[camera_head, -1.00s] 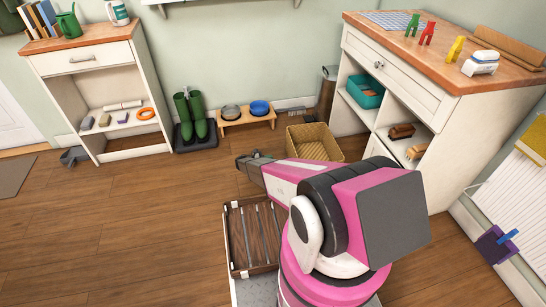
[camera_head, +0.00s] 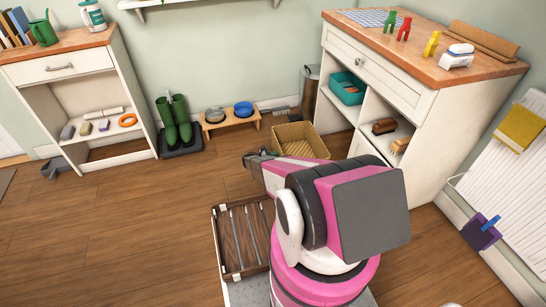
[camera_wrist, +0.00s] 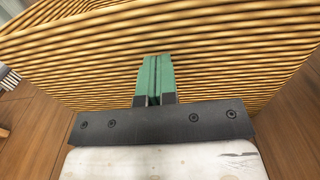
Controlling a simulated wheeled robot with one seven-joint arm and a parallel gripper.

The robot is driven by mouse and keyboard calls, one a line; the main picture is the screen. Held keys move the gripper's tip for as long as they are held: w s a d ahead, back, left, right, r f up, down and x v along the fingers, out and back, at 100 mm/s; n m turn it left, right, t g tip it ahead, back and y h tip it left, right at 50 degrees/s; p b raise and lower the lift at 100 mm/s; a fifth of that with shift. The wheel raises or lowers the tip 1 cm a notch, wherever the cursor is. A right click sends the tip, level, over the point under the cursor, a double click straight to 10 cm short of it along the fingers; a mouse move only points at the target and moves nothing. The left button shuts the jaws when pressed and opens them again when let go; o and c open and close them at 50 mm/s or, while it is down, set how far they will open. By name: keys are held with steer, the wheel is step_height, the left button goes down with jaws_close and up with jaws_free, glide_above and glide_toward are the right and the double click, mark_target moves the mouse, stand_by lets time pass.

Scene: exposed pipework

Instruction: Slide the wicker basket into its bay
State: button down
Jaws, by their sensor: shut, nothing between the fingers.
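The wicker basket (camera_head: 300,140) is open-topped and stands on the floor left of the white cabinet (camera_head: 392,82) on the right. Its woven wall (camera_wrist: 225,55) fills much of the wrist view. My gripper (camera_wrist: 154,80) is shut and empty, its green fingertips together in front of that wall. I cannot tell whether they touch it. In the head view my gripper (camera_head: 257,160) is near the basket's near left side, partly hidden by my arm. The cabinet has open compartments; which one is the basket's bay is not clear, and my arm hides part of its lower front.
A teal bin (camera_head: 348,88) and toy cars (camera_head: 384,126) sit in the right cabinet. Behind the basket is a dark bin (camera_head: 309,92). Bowls on a stand (camera_head: 231,117) and green boots (camera_head: 175,125) are along the wall.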

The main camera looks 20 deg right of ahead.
steer(key=shift+d, duration=0.15)
steer(key=w+d, duration=0.1)
steer(key=d, duration=3.7)
steer(key=shift+d, duration=0.25)
glide_toward(318, 145)
steer(key=d, duration=0.5)
steer(key=shift+s+d+r, duration=0.15)
steer(key=shift+s+r, duration=0.1)
steer(key=shift+r, duration=0.05)
steer(key=s+a+r+m+y, duration=0.9)
steer(key=s+a+r, duration=0.7)
steer(key=a+r, duration=0.4)
steer(key=s+a+r+m+y, duration=0.9)
steer(key=s+a+r, duration=0.8)
steer(key=a+r, duration=0.3)
step_height(318, 145, up, 2)
steer(key=shift+s+a, duration=0.2)
steer(key=shift+a, duration=0.2)
